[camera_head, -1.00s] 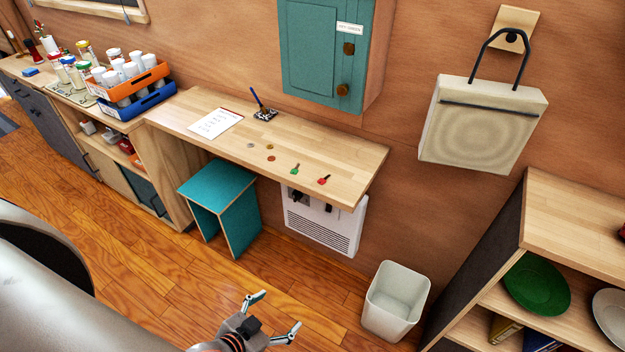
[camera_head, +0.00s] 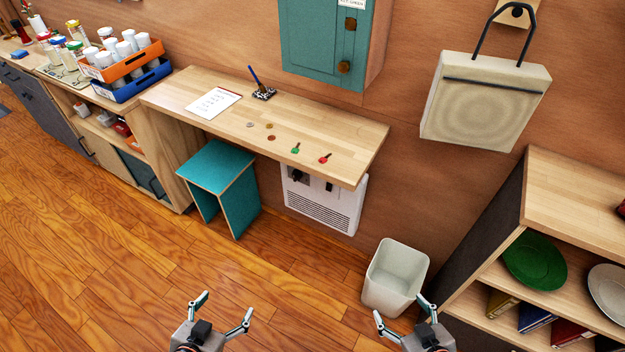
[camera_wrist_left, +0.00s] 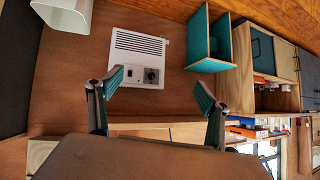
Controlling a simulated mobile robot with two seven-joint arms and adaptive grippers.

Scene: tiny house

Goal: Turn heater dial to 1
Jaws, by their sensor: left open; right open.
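The white heater (camera_head: 325,202) is on the wall under the wooden desk, its top partly hidden by the desk edge. Its dark dial (camera_head: 297,175) is at the upper left of its face, with a black switch (camera_head: 328,185) to its right. In the left wrist view the heater (camera_wrist_left: 137,45) appears upside down, with the dial (camera_wrist_left: 152,75) fully in sight between my fingers; its setting is too small to read. My left gripper (camera_head: 222,313) is open and empty, in front of and below the heater. My right gripper (camera_head: 404,318) is open and empty, near the bin.
A teal stool (camera_head: 219,178) stands left of the heater. A pale bin (camera_head: 398,275) stands to its right, close to my right gripper. The wooden desk (camera_head: 345,141) overhangs the heater and holds small items. A shelf (camera_head: 575,205) is at the right. Floor before the heater is clear.

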